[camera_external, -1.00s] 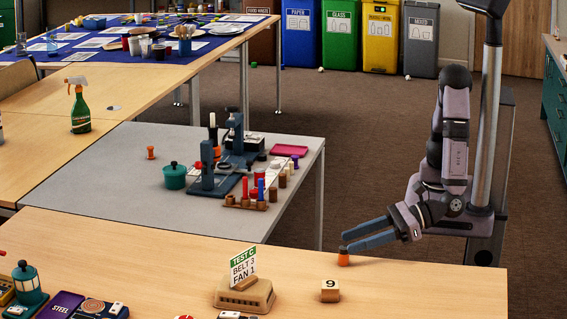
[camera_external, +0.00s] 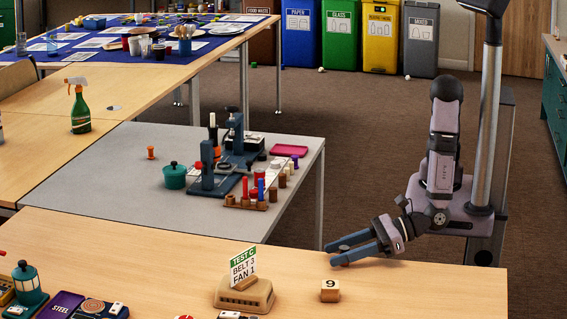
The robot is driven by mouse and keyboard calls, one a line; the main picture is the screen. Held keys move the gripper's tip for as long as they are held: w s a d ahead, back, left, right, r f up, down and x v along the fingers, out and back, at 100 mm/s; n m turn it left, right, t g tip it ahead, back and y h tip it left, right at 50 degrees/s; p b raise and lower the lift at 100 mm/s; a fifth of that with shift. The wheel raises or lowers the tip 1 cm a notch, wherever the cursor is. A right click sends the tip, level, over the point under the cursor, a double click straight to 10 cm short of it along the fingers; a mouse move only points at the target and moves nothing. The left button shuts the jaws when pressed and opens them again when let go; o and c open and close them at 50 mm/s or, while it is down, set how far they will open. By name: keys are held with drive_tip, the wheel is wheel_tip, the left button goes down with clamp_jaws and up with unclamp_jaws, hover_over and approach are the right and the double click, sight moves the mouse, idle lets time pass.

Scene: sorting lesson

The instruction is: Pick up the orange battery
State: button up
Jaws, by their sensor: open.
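My gripper (camera_external: 333,252) is open, low over the far edge of the near wooden table, its two blue-grey fingers pointing left. Another small orange spool-shaped piece (camera_external: 151,152) stands on the grey table, far from my gripper.
A wooden block marked 9 (camera_external: 330,291) stands just in front of my gripper. A sign holder reading TEST C (camera_external: 244,293) is to its left. A press (camera_external: 222,150) and a rack of coloured cylinders (camera_external: 247,203) stand on the grey table. The near table's right end is clear.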

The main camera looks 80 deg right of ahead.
sight(328, 265)
drive_tip(key=shift+x, duration=1.55)
clamp_jaws()
wheel_tip(328, 265, up, 10)
drive_tip(key=p, duration=0.1)
